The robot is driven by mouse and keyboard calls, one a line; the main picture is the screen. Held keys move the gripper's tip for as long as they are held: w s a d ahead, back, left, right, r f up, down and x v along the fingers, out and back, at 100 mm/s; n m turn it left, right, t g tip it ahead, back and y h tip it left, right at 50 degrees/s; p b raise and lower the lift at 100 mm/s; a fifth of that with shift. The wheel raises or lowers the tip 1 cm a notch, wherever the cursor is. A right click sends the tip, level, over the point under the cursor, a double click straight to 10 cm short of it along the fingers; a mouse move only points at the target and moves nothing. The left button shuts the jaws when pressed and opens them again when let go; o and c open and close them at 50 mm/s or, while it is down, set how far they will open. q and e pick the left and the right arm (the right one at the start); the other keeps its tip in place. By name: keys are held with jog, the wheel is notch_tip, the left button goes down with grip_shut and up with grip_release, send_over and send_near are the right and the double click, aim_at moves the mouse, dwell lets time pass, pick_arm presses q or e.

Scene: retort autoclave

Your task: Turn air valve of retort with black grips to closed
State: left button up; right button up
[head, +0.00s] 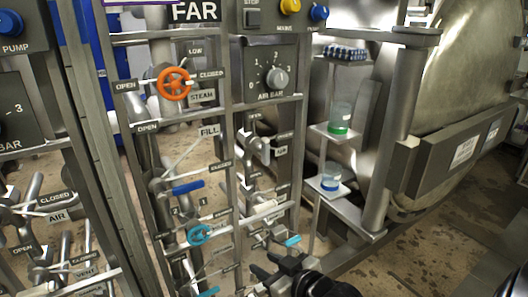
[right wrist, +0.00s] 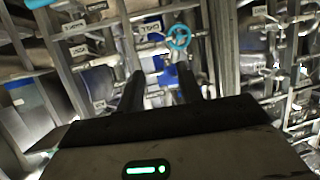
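At the left of the head view is a label reading AIR (head: 57,215), under a CLOSED label (head: 55,200), with grey pipes and levers around it. I cannot make out a black grip there. On the middle panel, marked FAR, are an orange handwheel (head: 174,84) labelled STEAM, a blue lever (head: 188,187) and a light-blue handwheel (head: 200,235). My right gripper (head: 262,270) is low in front of this panel. In the right wrist view its two dark fingers (right wrist: 160,88) are apart with nothing held between them, and a blue handwheel (right wrist: 179,37) shows beyond them. My left gripper is not in view.
An AIR BAR dial (head: 277,78) sits on the upper panel. Right of it, small shelves (head: 331,137) hold containers with green and blue contents. A large metal retort vessel (head: 470,60) fills the right. Upright steel posts and pipes crowd the panels; brown floor (head: 440,250) lies open at lower right.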

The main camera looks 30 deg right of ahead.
jog(key=w+d+r+t+h, duration=0.1)
jog(key=w+d+r+t, duration=0.1)
jog(key=w+d+r, duration=0.3)
jog(key=m+t+h, duration=0.2)
send_near(268, 151)
jog(key=w, duration=0.8)
jog(key=w+b, duration=0.1)
jog(key=w, duration=0.3)
jog(key=shift+w+d, duration=0.4)
grip_shut()
